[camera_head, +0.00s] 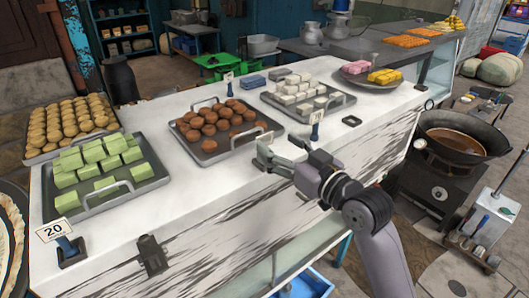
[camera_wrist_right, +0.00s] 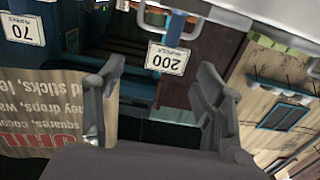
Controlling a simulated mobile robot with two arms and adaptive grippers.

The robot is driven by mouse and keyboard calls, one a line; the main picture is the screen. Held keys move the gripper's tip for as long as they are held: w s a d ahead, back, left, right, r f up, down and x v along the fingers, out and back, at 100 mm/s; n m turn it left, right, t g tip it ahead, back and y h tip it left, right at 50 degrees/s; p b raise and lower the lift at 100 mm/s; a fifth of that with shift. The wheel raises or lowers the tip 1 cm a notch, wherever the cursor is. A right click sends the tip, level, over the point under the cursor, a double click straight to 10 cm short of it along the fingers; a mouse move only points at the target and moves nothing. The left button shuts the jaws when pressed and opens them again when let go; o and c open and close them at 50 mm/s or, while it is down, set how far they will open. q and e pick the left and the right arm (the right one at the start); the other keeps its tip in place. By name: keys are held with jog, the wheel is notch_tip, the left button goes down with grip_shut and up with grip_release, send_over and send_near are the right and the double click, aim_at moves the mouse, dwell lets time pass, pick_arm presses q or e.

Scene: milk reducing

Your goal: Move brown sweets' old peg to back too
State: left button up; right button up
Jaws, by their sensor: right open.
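The brown sweets (camera_head: 216,118) lie in a metal tray (camera_head: 262,143) in the middle of the white counter. A small tagged peg (camera_head: 228,79) stands behind that tray. Another blue peg (camera_head: 316,124) with a tag stands to the right of the tray's front corner. A dark clip without a tag (camera_head: 151,255) sits on the counter's front edge; I cannot tell which is the old peg. My right gripper (camera_head: 281,154) is open and empty near the tray's front right corner. In the right wrist view its fingers (camera_wrist_right: 160,105) are apart, with an upside-down "200" tag (camera_wrist_right: 168,59) beyond. My left gripper is not in view.
Green sweets (camera_head: 95,168) and round yellowish sweets (camera_head: 68,122) stand left, white sweets (camera_head: 305,92) right. A "20" tag (camera_head: 54,230) and black holder (camera_head: 352,121) are on the counter. A wok (camera_head: 457,135) stands right. The front counter strip is mostly bare.

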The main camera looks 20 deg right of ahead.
aim_at(265, 138)
jog(key=p+x, duration=0.1)
jog(key=x, duration=0.1)
jog(key=p+x, duration=0.1)
jog(key=x, duration=0.1)
jog(key=shift+w+a+r, duration=0.1)
jog(key=shift+a+r, duration=0.05)
jog(key=shift+a, duration=0.35)
jog(key=shift+w, duration=0.25)
jog(key=shift+s, duration=0.1)
jog(key=shift+c, duration=0.2)
jog(key=c, duration=1.3)
